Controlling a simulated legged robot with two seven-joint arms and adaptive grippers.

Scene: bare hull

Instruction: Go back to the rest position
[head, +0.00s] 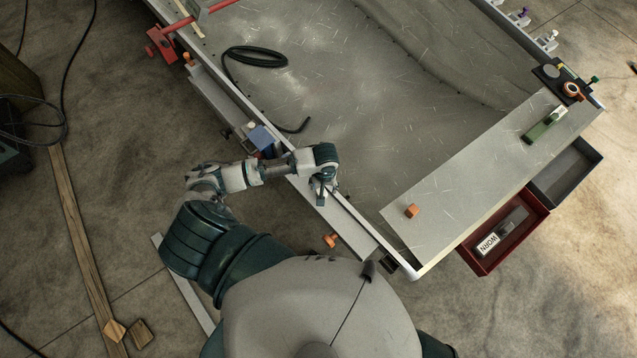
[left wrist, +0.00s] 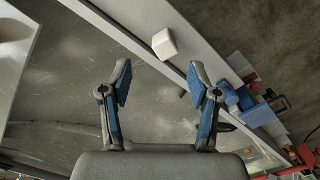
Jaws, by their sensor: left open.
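My left gripper (head: 322,190) is over the near edge of the metal hull panel (head: 340,90) in the head view, with its arm coming in from the left. In the left wrist view its two blue-padded fingers (left wrist: 159,82) are spread apart with nothing between them. A small pale block (left wrist: 164,43) lies beyond the fingertips on the edge strip. My right gripper does not show in either view.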

